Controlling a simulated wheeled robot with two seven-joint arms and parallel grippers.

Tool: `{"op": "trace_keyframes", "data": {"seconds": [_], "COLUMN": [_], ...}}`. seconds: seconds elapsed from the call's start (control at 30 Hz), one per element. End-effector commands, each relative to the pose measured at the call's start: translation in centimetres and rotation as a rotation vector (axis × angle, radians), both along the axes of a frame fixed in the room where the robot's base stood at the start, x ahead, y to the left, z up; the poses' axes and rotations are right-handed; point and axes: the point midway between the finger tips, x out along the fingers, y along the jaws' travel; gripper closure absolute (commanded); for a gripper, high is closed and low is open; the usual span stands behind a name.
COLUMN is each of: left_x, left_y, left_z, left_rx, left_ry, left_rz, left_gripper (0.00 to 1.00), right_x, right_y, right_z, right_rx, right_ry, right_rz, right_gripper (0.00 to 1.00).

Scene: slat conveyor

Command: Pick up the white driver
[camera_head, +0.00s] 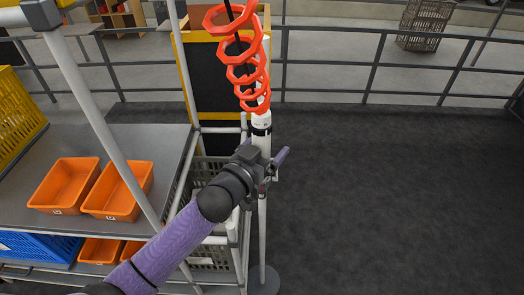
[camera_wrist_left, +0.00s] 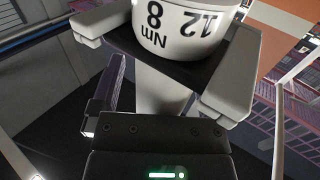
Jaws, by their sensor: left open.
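The white driver (camera_head: 261,126) hangs upright below an orange coiled hose, with a dark band around it. My left gripper (camera_head: 264,168) is at its lower part, reached by the purple-sleeved arm, and hides some of it. In the left wrist view the driver (camera_wrist_left: 178,30) shows a thick white body printed "8", "12" and "Nm", with a narrower pale part below. The open jaws of my left gripper (camera_wrist_left: 168,65) stand on either side of it. I cannot tell whether either finger touches it. My right gripper is not in view.
The orange coil (camera_head: 247,75) hangs above the driver. A grey shelf (camera_head: 110,226) with orange bins (camera_head: 66,184) stands left, beside white posts (camera_head: 187,80). A dark crate (camera_head: 205,172) is behind my arm. A railing (camera_head: 375,65) runs behind; the dark floor (camera_head: 400,200) at right is clear.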

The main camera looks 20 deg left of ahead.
Motion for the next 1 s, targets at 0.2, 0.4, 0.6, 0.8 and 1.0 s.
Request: {"op": "trace_keyframes", "data": {"seconds": [0.2, 0.4, 0.6, 0.8, 1.0], "left_x": [0.0, -0.02, -0.03, -0.02, 0.0], "left_y": [0.01, 0.02, 0.02, 0.02, 0.02], "left_z": [-0.05, -0.04, -0.04, 0.06, 0.15], "left_rx": [0.0, 0.0, 0.0, 0.0, 0.0], "left_ry": [0.001, 0.001, 0.001, -0.002, -0.002], "left_rz": [0.0, 0.0, 0.0, 0.0, 0.0], "left_gripper": [0.14, 0.56, 0.99, 1.0, 1.0], "right_x": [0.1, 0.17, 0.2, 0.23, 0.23], "right_y": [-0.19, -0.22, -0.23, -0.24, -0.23], "right_z": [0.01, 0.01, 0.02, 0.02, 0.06], "right_rx": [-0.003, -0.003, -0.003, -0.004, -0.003], "right_ry": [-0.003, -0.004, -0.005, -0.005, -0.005], "right_rz": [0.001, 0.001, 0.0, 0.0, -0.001], "right_gripper": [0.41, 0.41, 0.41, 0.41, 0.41]}}
